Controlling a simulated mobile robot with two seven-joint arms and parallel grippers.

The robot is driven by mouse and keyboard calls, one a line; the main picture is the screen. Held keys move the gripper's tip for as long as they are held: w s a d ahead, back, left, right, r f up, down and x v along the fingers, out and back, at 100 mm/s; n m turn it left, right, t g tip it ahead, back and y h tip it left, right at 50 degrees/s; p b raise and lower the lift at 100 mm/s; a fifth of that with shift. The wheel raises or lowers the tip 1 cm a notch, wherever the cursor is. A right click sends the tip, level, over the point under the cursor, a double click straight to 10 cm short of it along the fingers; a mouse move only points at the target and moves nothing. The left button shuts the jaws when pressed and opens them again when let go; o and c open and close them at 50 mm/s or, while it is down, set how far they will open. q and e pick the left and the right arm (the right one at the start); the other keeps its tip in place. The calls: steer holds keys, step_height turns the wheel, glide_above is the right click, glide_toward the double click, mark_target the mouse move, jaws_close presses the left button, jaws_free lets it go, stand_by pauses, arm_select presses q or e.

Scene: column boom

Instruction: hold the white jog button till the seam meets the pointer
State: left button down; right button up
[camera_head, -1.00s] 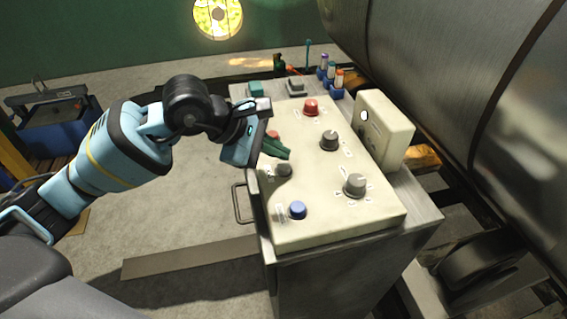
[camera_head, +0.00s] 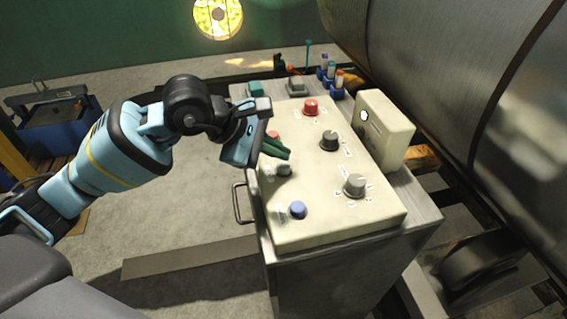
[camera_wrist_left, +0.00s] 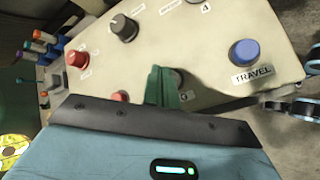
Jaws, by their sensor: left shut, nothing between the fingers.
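The large grey metal drum (camera_head: 455,70) at the right carries a dark band, possibly the seam (camera_head: 515,75). I cannot make out the pointer. My right gripper is out of view.
The panel also holds a blue button (camera_head: 297,210) marked TRAVEL, two grey knobs (camera_head: 355,185) (camera_head: 330,141), and red buttons (camera_head: 311,106) (camera_head: 273,136). A cream box (camera_head: 385,130) rises at the panel's right. A cabinet handle (camera_head: 239,203) sticks out at the left.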

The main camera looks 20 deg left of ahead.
arm_select(q)
steer(key=shift+f, duration=0.1)
steer(key=shift+f+b, duration=0.3)
steer(key=shift+f, duration=0.05)
steer(key=shift+f+b, duration=0.35)
steer(key=shift+f, duration=0.2)
stand_by(7.0)
